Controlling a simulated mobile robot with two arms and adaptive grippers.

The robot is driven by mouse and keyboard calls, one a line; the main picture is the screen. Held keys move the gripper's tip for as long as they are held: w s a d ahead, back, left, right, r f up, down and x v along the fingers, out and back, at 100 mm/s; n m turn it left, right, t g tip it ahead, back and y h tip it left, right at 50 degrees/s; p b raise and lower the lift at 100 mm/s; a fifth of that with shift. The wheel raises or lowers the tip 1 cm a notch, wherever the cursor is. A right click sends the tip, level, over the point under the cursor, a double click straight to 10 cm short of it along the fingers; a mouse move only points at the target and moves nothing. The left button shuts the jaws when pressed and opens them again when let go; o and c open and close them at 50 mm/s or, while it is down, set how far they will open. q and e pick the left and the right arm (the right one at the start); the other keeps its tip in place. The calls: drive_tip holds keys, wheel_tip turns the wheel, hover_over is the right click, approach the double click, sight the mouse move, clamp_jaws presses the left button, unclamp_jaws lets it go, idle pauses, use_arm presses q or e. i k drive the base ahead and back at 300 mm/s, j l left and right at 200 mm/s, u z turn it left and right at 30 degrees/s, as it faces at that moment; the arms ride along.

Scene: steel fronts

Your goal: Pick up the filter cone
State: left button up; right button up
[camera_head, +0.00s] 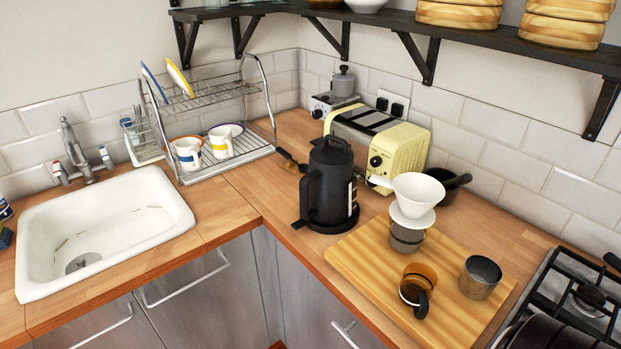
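The white filter cone (417,192) sits on top of a dark glass vessel (406,236) on the wooden board (352,264), to the right of the black kettle. Its wide opening faces up and a flat collar shows near its base. A white piece, perhaps its handle, points left. Neither of my grippers shows in the head view.
The black kettle (327,190) stands left of the cone, and the yellow toaster (376,142) is behind it. A brown glass mug (417,285) and a metal cup (480,277) stand on the board. The gas stove (575,301) is at right; a dark shelf (480,37) hangs above.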

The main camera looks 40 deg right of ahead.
sight(417, 195)
drive_tip(key=z, duration=1.75)
